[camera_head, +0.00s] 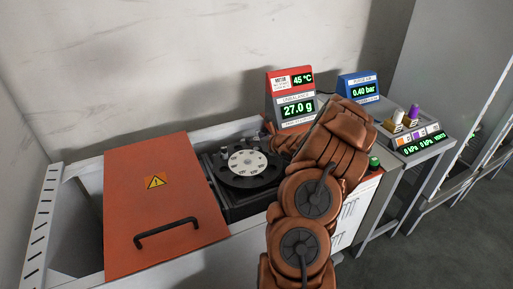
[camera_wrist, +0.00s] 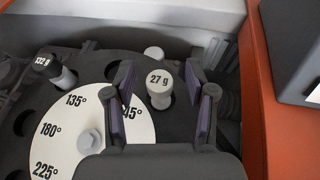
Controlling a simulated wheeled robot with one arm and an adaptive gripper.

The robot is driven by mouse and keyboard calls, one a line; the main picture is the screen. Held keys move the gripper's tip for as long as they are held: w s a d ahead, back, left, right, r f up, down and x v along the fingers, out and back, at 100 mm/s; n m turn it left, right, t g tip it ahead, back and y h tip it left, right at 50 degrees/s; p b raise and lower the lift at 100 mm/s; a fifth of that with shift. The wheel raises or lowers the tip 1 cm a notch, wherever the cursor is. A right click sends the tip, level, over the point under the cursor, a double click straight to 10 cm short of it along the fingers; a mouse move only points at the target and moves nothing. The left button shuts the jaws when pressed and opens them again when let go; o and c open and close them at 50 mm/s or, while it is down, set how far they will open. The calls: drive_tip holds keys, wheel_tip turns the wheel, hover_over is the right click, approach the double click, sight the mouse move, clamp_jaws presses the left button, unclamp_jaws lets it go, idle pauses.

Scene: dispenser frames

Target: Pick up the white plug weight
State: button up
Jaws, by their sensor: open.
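The white plug weight (camera_wrist: 158,92), with "27 g" on its cap, stands upright at the rim of a dark round plate in the wrist view. My gripper (camera_wrist: 160,78) is open, with one finger on each side of the weight in the picture. Gaps show between the weight and both fingers, and I cannot tell how far down the fingertips reach along it. In the head view my arm covers the right side of the turntable (camera_head: 248,181), and the weight cannot be made out.
A pale knob (camera_wrist: 153,53) is just behind the weight. An orange cover (camera_head: 160,205) lies left of the turntable; a red display (camera_head: 292,100) reads 27.0 g.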

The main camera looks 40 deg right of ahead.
drive_tip(key=c, duration=1)
drive_tip(key=shift+c, duration=0.2)
